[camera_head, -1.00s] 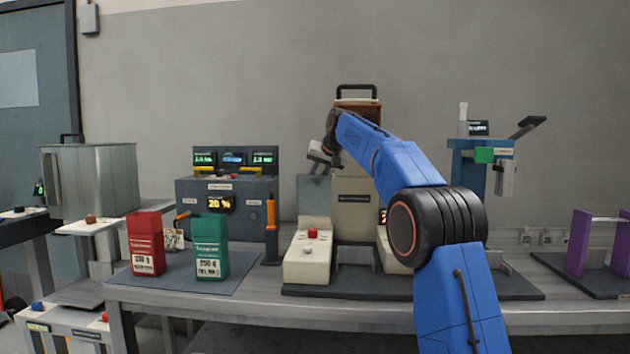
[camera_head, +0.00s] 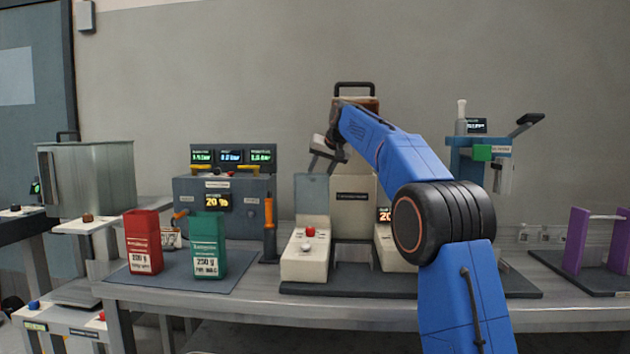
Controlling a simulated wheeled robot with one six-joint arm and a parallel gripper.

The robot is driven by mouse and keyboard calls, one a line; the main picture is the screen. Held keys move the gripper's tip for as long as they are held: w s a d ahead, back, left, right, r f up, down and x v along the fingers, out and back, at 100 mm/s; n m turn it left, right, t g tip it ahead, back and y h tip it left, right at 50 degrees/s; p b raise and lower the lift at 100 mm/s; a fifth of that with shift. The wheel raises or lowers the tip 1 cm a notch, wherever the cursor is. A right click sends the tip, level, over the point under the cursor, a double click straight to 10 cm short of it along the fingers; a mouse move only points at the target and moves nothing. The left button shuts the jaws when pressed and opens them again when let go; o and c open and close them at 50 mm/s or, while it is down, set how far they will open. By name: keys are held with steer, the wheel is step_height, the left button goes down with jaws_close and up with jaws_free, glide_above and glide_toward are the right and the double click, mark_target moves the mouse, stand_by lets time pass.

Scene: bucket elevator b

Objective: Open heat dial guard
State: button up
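A beige machine (camera_head: 352,208) stands on a dark base at the middle of the bench. A grey, see-through-looking upright panel (camera_head: 312,194), which may be the heat dial guard, stands behind the left beige box (camera_head: 306,262) with its red and white knobs. I cannot make out a heat dial. My gripper (camera_head: 319,153) is above the panel's top edge, in front of the wall, and looks apart from the panel. It is small and seen from behind, so its finger opening is unclear. My blue arm hides part of the machine's right side and its display.
A red pack (camera_head: 144,243) and a green pack (camera_head: 208,246) stand on a mat at left. A dark control box (camera_head: 222,205) with an orange-handled lever (camera_head: 269,226) is behind them. A teal device (camera_head: 480,160) and purple uprights (camera_head: 577,241) are at right.

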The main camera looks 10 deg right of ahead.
steer(key=s+d, duration=0.3)
steer(key=s, duration=0.8)
steer(key=shift+d, duration=0.3)
